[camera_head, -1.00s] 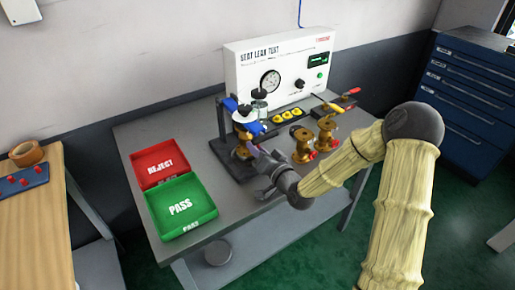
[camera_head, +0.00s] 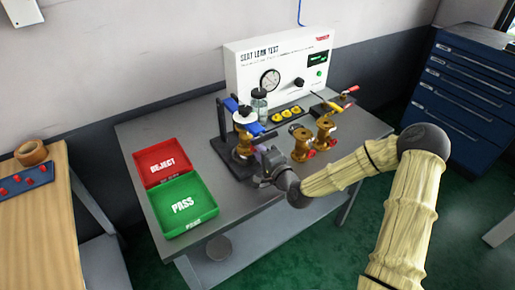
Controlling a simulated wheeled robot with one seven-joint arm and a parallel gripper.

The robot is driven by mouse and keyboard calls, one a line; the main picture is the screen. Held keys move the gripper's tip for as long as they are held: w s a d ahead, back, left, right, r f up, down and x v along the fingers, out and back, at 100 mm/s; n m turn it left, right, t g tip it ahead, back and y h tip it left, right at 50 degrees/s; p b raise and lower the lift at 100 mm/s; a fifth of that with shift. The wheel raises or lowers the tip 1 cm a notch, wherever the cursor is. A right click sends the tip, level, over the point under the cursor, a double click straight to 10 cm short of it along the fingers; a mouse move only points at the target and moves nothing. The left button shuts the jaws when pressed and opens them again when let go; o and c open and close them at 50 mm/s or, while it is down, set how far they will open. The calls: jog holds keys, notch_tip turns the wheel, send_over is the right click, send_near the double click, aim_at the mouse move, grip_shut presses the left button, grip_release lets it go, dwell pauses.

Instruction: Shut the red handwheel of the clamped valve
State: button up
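The clamped valve (camera_head: 243,146) is a brass body held upright in a dark clamp stand (camera_head: 222,125) with blue parts and a white disc on top. My gripper (camera_head: 263,160) is at the valve's lower right, close against it in the picture. Whether it touches the valve cannot be told. The red handwheel of the clamped valve cannot be made out; my gripper covers that side. The fingers are small and partly hidden, so their opening is unclear.
Two loose brass valves with red handwheels stand to the right, the nearer one (camera_head: 301,143) close to my forearm. Behind is the white seat leak test panel (camera_head: 285,65). A red reject tray (camera_head: 161,162) and a green pass tray (camera_head: 184,205) lie left on the grey bench (camera_head: 150,215).

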jog(key=shift+m, duration=0.3)
jog(key=o, duration=1)
jog(key=shift+w, duration=0.1)
jog(key=shift+c, duration=0.2)
jog(key=shift+d, duration=0.1)
jog(key=shift+s, duration=0.2)
jog(key=p+v, duration=0.9)
jog(key=v, duration=0.8)
